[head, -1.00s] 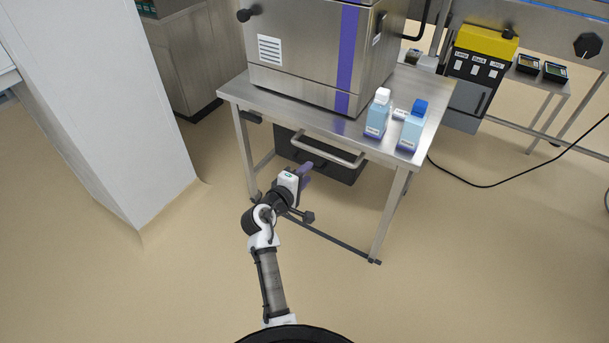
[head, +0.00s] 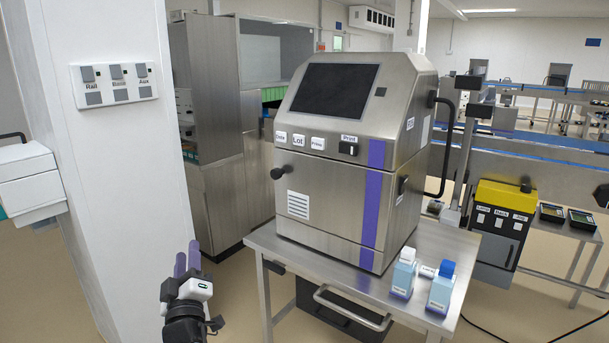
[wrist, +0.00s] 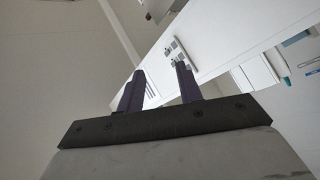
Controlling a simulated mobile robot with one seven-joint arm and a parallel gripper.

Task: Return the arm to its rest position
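My gripper (head: 188,258) is at the lower left of the head view, raised and pointing up, with purple fingers. It stands in front of the white pillar and left of the steel table, touching nothing that I can see. In the wrist view the two purple fingers (wrist: 158,90) are apart with nothing between them. Behind them is the white pillar with its switch panel (wrist: 176,52). Most of my arm below the wrist is out of the head view.
A steel printer cabinet (head: 330,185) stands on the steel table (head: 462,262), with two blue-and-white bottles (head: 403,275) at its right. The pillar (head: 120,170) carries a panel of several switches (head: 117,83). A white box (head: 30,185) is at the far left. A dark drawer (head: 340,312) is under the table.

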